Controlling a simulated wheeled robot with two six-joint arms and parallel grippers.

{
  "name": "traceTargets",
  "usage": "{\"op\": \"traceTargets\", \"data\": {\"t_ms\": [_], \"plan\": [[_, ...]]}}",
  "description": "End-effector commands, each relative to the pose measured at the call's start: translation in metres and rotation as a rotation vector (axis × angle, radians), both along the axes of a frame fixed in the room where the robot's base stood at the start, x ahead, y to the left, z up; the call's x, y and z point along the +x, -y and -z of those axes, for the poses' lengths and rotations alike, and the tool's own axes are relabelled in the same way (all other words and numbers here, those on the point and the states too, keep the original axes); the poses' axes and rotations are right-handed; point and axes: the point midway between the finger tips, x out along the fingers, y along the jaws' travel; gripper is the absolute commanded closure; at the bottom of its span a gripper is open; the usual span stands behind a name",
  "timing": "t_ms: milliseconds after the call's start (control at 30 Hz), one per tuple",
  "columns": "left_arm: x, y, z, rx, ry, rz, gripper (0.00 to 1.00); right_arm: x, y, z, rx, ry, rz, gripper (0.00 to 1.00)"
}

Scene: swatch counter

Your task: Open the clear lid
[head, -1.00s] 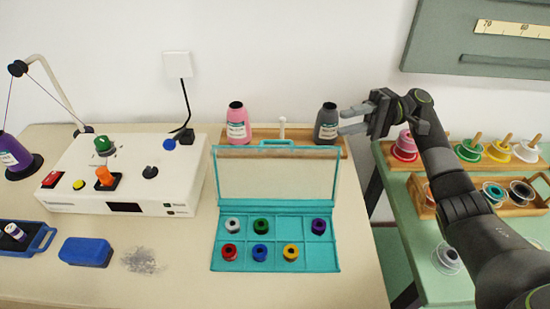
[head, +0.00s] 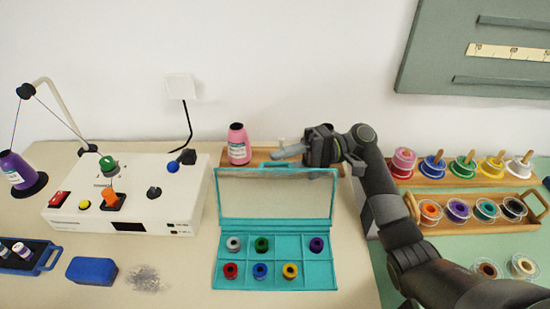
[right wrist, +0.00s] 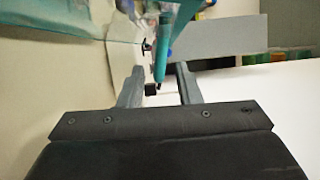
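The teal case (head: 324,275) lies on the counter with several coloured bobbins in its compartments. Its clear lid (head: 275,194) stands raised along the case's back edge, teal-framed, with a handle at the top. My right gripper (head: 290,150) is just above and behind the lid's top edge, near the handle. In the right wrist view the fingers (right wrist: 157,88) are apart, with a teal edge (right wrist: 161,45) of the case or lid showing beyond and between them. I cannot tell whether they touch it. My left gripper is not in view.
A pink thread cone (head: 238,146) stands on a wooden rack (head: 265,156) behind the lid. A white winder machine (head: 140,210) is on the left. Spool racks (head: 450,180) stand on the green table at right. The counter in front of the case is clear.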

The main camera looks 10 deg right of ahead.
Motion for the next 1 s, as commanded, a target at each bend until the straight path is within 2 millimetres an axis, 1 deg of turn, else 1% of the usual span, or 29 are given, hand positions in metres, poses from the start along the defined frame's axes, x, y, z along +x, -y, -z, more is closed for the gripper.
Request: {"op": "traceTargets", "data": {"t_ms": [33, 100, 200, 500, 733, 1000], "plan": [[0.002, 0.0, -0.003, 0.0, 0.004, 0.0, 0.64, -0.002, -0.007, -0.001, 0.002, 0.0, -0.002, 0.69], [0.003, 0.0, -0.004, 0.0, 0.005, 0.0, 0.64, -0.003, -0.013, -0.001, 0.002, 0.0, -0.002, 0.69], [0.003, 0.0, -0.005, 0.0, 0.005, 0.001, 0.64, -0.004, -0.018, 0.0, 0.0, 0.0, 0.0, 0.69], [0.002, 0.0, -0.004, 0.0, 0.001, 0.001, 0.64, -0.004, -0.02, 0.0, -0.001, 0.0, 0.0, 0.69], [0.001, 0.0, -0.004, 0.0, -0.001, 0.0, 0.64, -0.004, -0.019, 0.0, -0.001, 0.0, 0.0, 0.99], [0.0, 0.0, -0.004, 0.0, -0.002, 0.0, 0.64, -0.004, -0.019, 0.001, -0.003, 0.0, 0.0, 1.0]]}}
